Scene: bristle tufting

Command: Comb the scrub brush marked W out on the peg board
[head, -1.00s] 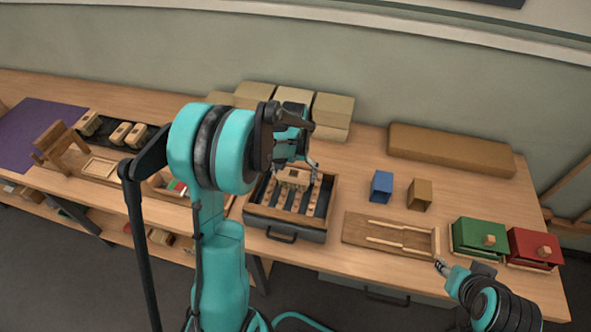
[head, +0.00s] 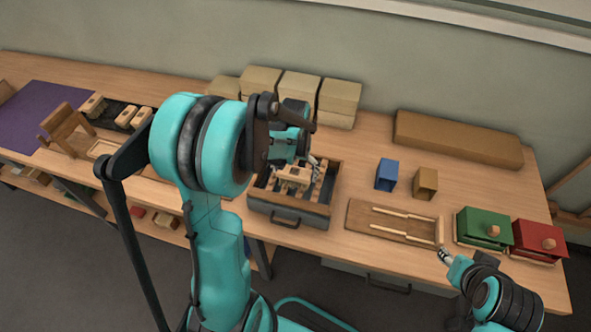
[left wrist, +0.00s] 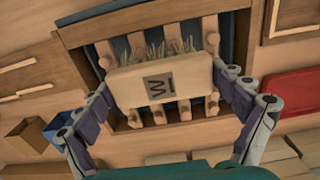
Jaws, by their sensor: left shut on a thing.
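My left gripper (head: 296,165) is shut on the scrub brush (head: 293,176), a pale wooden block. In the left wrist view the dark W mark on the brush (left wrist: 135,91) faces the camera, and its pale bristles point away over the pegs. The left gripper's fingers (left wrist: 165,108) hold it at both ends. The peg board, a dark framed tray (head: 289,208) with rows of light wooden pegs, lies under the brush; its frame also shows in the left wrist view (left wrist: 75,34). I cannot tell whether bristles touch pegs. My right gripper (head: 445,255) is near the table's front edge, its jaws too small to read.
Right of the peg board lie a wooden board with two strips (head: 375,222), a blue box (head: 387,175), a tan box (head: 425,183), a green box (head: 483,229) and a red box (head: 537,240). Cream blocks (head: 298,90) stand behind. More brushes (head: 125,117) sit far left.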

